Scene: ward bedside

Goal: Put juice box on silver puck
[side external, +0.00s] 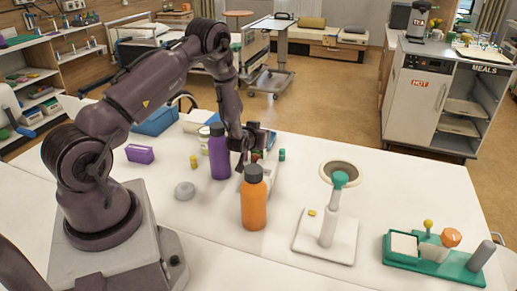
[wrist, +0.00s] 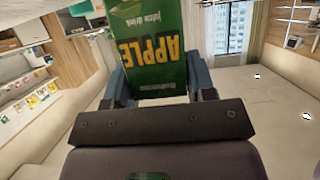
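The silver puck (side external: 185,190) lies on the white table, left of the purple bottle, with nothing on it. The green juice box (wrist: 152,55), marked APPLE in yellow, is between the two fingers of my gripper (wrist: 160,88) in the wrist view. The fingers sit against both its sides, so my gripper looks shut on it. In the side view my gripper (side external: 250,148) is low over the table, right of the purple bottle and behind the orange one. I cannot make out the juice box there; the gripper and bottles hide that spot.
The purple bottle (side external: 219,152) and orange bottle (side external: 254,198) stand upright near my gripper. A purple box (side external: 140,153) and a small yellow item (side external: 193,162) lie near the puck. A white stand (side external: 328,225) and a green tray (side external: 430,264) are at right.

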